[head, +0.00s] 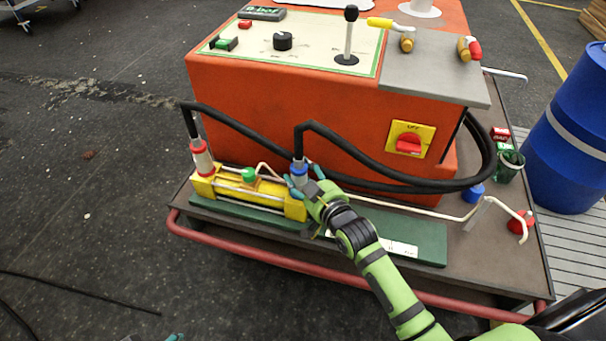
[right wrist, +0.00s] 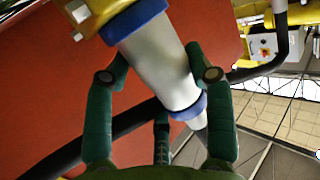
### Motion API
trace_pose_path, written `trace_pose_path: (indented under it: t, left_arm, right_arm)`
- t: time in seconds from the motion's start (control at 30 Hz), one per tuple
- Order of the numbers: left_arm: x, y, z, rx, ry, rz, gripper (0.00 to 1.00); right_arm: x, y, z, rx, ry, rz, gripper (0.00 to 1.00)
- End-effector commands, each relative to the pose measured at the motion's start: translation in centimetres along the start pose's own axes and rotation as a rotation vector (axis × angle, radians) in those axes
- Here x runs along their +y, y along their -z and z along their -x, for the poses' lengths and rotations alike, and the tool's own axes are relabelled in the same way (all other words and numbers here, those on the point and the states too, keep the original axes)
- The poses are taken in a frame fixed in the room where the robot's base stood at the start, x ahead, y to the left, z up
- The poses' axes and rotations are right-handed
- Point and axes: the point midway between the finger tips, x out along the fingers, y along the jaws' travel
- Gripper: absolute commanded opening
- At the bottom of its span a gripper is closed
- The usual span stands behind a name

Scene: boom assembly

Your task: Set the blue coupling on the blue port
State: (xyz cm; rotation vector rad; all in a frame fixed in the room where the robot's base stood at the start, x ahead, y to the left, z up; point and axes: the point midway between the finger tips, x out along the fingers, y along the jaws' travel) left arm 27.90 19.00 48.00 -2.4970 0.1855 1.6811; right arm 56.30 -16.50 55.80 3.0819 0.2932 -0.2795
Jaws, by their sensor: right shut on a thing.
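The blue coupling (head: 299,172) is a silver sleeve with blue bands on the end of a black hose. It stands nearly upright over the right end of the yellow cylinder (head: 230,187). My right gripper (head: 303,180) is shut on it. The right wrist view shows the fingers around the coupling's silver body (right wrist: 165,68), its blue-banded end against or very near the yellow cylinder (right wrist: 98,12). The blue port is not clearly distinguishable, and I cannot tell whether the coupling is seated. Teal tips, probably my left gripper (head: 173,338), barely show at the bottom edge.
A red-banded coupling (head: 202,158) stands on the cylinder's left end. Black hoses (head: 385,173) loop before the orange control box (head: 290,105). A blue cap (head: 474,193), red cap (head: 520,222) and bent white rod (head: 480,207) lie at right. A red rail (head: 290,267) edges the cart.

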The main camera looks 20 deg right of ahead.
Motion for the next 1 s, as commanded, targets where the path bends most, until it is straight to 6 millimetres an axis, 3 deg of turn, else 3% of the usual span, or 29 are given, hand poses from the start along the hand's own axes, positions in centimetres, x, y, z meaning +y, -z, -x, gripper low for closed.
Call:
trace_pose_path:
  t: [0.43,0.8,1.0]
  left_arm:
    - [0.0,-0.2,-0.2,-0.008,0.000,0.000,0.64]
    - [-0.1,-2.1,-2.4,-0.087,-0.001,0.006,0.64]
    - [0.0,-2.3,-3.9,-0.096,-0.003,0.004,0.64]
  right_arm:
    - [0.0,-0.1,0.0,-0.003,0.000,0.000,0.64]
    - [0.0,0.0,0.0,0.000,0.000,0.000,0.64]
    - [0.0,0.1,0.9,-0.002,0.000,0.000,0.64]
